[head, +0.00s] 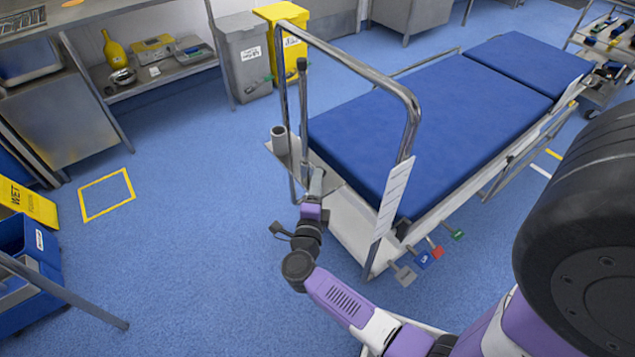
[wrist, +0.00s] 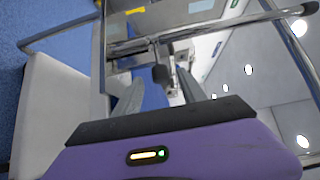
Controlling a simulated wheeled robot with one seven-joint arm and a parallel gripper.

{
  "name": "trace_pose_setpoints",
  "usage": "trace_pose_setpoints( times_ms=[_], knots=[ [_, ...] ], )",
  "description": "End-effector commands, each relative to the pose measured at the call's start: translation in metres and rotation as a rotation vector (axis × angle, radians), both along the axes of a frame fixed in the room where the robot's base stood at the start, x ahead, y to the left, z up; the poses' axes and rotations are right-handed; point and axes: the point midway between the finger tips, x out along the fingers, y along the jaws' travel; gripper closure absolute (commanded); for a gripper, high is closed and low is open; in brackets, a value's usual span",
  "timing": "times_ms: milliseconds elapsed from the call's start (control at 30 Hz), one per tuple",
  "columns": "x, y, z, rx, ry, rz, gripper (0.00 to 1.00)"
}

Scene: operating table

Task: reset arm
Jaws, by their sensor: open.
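My gripper (head: 317,180) is at the head end of the operating table (head: 440,125), by the metal end frame and a small grey shelf. In the wrist view my gripper (wrist: 160,88) shows two grey fingers spread apart, with a dark knob and metal rail seen beyond the gap. Nothing is clearly held between the fingers. I cannot tell whether the fingers touch the frame. My arm, purple and dark grey, reaches in from the lower right of the head view.
The tall metal end frame (head: 408,140) stands close to my gripper. A grey cup (head: 279,140) is on the small shelf. A grey bin (head: 245,60) and yellow bin (head: 290,60) stand behind.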

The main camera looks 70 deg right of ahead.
Motion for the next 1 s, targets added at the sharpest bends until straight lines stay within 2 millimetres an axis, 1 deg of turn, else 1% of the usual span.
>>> trace_pose_setpoints(
  times_ms=[333, 467, 567, 667, 700, 767, 800, 867, 900, 967, 1000],
  knots=[
    [0.0, 0.0, 0.0, 0.0, 0.001, 0.001, 0.52],
    [-0.002, 0.009, 0.005, -0.021, 0.023, 0.032, 0.52],
    [-0.007, 0.031, 0.017, -0.073, 0.076, 0.108, 0.52],
    [-0.016, 0.066, 0.039, -0.162, 0.162, 0.228, 0.52],
    [-0.02, 0.082, 0.048, -0.204, 0.205, 0.284, 0.52],
    [-0.027, 0.107, 0.062, -0.268, 0.268, 0.368, 0.52],
    [-0.031, 0.123, 0.072, -0.311, 0.312, 0.423, 0.52],
    [-0.039, 0.148, 0.086, -0.377, 0.38, 0.503, 0.52],
    [-0.045, 0.164, 0.095, -0.42, 0.425, 0.557, 0.52],
    [-0.054, 0.187, 0.108, -0.488, 0.495, 0.635, 0.52],
    [-0.061, 0.202, 0.116, -0.534, 0.544, 0.687, 0.52]
  ],
)
